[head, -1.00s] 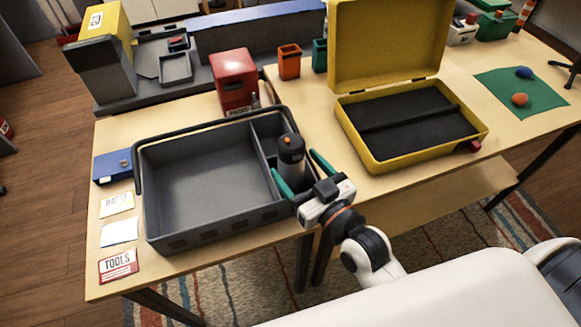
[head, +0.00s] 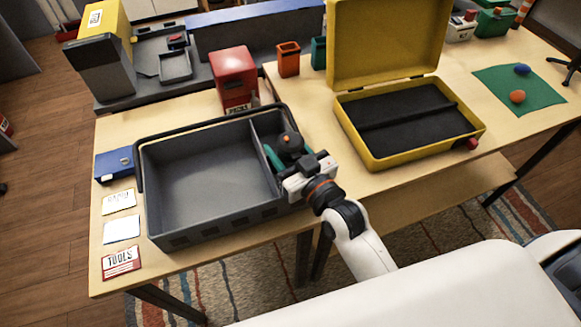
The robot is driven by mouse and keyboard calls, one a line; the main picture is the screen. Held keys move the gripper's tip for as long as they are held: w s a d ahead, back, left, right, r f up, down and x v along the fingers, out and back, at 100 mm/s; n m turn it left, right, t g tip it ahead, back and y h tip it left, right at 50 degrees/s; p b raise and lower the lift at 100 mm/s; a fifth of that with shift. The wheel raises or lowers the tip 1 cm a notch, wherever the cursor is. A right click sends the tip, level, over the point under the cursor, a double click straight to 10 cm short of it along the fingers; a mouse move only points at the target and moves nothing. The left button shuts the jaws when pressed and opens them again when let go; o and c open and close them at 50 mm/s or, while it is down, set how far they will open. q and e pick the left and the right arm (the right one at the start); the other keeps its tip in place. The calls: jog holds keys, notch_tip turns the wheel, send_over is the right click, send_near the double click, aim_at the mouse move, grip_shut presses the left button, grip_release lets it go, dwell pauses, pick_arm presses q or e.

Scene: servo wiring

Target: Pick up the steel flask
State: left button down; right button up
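The steel flask (head: 290,142), with a dark cap and a small orange spot on top, stands in the narrow right-hand compartment of the grey tote (head: 205,221). Only its top shows clearly; its lower body is hidden by my gripper and the tote. My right gripper (head: 288,157) reaches in from the front right, with its green fingers around the flask. One finger shows on the flask's left; the other is mostly hidden. I cannot tell whether the fingers press on it. My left gripper is not in view.
A red box (head: 234,76) stands behind the tote, with an orange cup (head: 288,60) to its right. An open yellow case (head: 410,130) lies to the right of my gripper. A blue box (head: 113,163) and several cards are left of the tote.

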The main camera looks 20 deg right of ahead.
jog(key=shift+r, duration=0.1)
grip_shut()
